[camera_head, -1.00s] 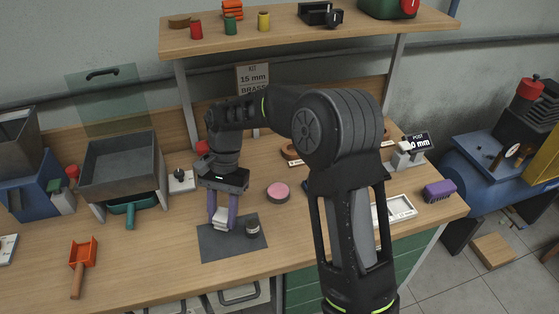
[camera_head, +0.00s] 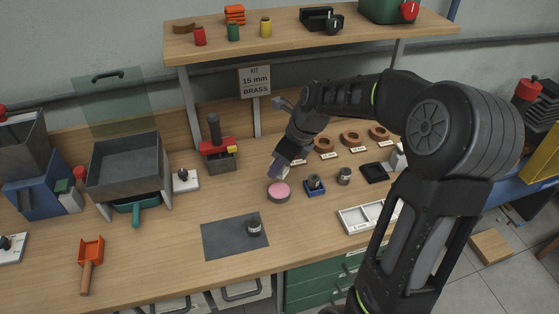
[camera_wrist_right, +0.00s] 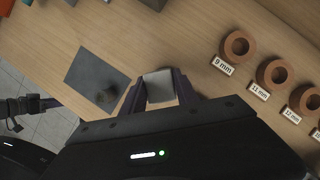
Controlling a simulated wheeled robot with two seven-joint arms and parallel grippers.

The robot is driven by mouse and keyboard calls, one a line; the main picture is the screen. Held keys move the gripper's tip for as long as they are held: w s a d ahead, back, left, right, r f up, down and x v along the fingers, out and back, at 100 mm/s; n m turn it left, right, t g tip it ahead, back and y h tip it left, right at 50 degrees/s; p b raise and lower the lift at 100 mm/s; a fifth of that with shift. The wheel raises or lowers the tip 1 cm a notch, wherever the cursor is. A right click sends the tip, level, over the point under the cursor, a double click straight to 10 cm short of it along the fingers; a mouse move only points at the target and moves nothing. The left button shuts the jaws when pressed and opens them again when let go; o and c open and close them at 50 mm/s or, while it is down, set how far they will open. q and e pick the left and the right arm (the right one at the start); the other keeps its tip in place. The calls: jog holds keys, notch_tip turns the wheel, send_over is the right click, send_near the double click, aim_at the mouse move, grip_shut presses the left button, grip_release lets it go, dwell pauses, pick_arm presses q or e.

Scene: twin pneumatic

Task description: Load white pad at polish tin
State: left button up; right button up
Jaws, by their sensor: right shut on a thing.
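My right gripper (camera_head: 278,166) is above the workbench, just over the polish tin (camera_head: 279,192), a round grey tin with a pink top. It is shut on the white pad (camera_wrist_right: 159,86), which shows pale grey between the fingers in the right wrist view. In the head view the pad (camera_head: 281,174) is mostly hidden by the purple fingers, and I cannot tell whether it touches the pink surface. The tin is hidden in the right wrist view.
A dark mat (camera_head: 228,239) with a small metal part (camera_head: 254,226) lies in front. A blue holder (camera_head: 314,187), a metal cylinder (camera_head: 344,176) and a white tray (camera_head: 362,217) stand right of the tin. Labelled brown rings (camera_head: 350,138) line the back.

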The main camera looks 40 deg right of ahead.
aim_at(275, 189)
jog(key=shift+f, duration=0.1)
dwell(0.3)
notch_tip(275, 189, down, 6)
jog(key=b, duration=0.5)
jog(key=shift+b, duration=0.35)
jog(key=shift+f+b, duration=0.3)
jog(key=shift+f, duration=0.1)
dwell(0.9)
jog(key=shift+s+f, duration=0.1)
dwell(1.6)
jog(key=shift+p, duration=0.4)
notch_tip(275, 189, up, 7)
jog(key=p, duration=0.7)
